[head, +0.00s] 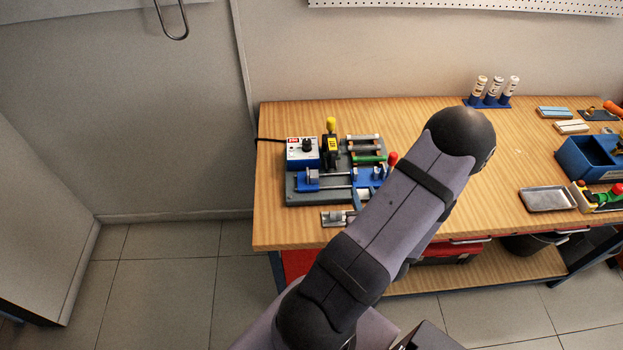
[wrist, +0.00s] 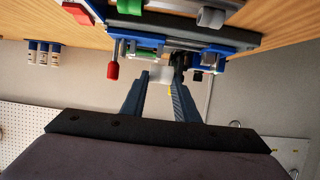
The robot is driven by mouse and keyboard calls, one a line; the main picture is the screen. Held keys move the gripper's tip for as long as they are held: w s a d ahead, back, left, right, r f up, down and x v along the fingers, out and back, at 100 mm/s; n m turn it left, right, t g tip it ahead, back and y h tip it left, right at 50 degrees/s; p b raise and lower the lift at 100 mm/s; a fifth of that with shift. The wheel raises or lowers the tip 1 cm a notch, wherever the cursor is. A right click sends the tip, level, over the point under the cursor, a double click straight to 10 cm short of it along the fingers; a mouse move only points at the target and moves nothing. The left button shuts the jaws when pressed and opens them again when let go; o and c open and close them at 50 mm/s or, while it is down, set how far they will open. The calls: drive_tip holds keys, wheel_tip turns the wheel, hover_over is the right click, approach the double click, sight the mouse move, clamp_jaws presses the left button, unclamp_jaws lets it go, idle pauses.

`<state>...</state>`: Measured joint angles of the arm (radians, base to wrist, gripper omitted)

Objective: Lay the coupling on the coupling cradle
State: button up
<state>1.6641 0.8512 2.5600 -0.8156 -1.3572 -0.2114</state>
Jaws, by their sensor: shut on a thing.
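In the wrist view my gripper (wrist: 161,78) reaches toward the bench fixture, with its two fingers close together. It is shut on a small pale piece (wrist: 160,73) between the fingertips, which I take to be the coupling; its shape is mostly hidden. In the head view my arm hides the gripper and this piece. The blue and grey fixture (head: 291,190) stands on the left of the bench and also shows in the wrist view (wrist: 225,35). A small metal bracket (head: 338,218) lies in front of it. I cannot tell which part is the coupling cradle.
A red-knobbed lever (wrist: 112,71) is near the fingers; its knob (head: 393,158) shows beside my arm. A control box (head: 303,150) and a yellow-knobbed press (head: 331,145) stand behind the fixture. Bottles (head: 495,90), a metal tray (head: 548,200) and a blue bin (head: 585,165) are to the right.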

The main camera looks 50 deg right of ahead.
drive_tip(key=shift+w, duration=0.1)
idle(0.5)
drive_tip(key=shift+w, duration=0.2)
drive_tip(key=w+a+r+n+t+y, duration=0.15)
drive_tip(key=w+r, duration=0.25)
drive_tip(key=w, duration=0.4)
drive_tip(key=w+a+r+n+y, duration=0.2)
drive_tip(key=w+r+n+y, duration=0.15)
drive_tip(key=w, duration=0.45)
drive_tip(key=w+a+r+n+y, duration=0.1)
drive_tip(key=w+a+r+y, duration=0.1)
drive_tip(key=w+r, duration=0.45)
drive_tip(key=s+d+f+m+g+h, duration=0.4)
drive_tip(key=s+d+f+m, duration=0.1)
drive_tip(key=f, duration=0.5)
drive_tip(key=shift+s+d+f+m+b, duration=0.15)
drive_tip(key=shift+s+d+m+b, duration=0.25)
drive_tip(key=shift+d+m+b, duration=0.1)
drive_tip(key=shift+f, duration=0.2)
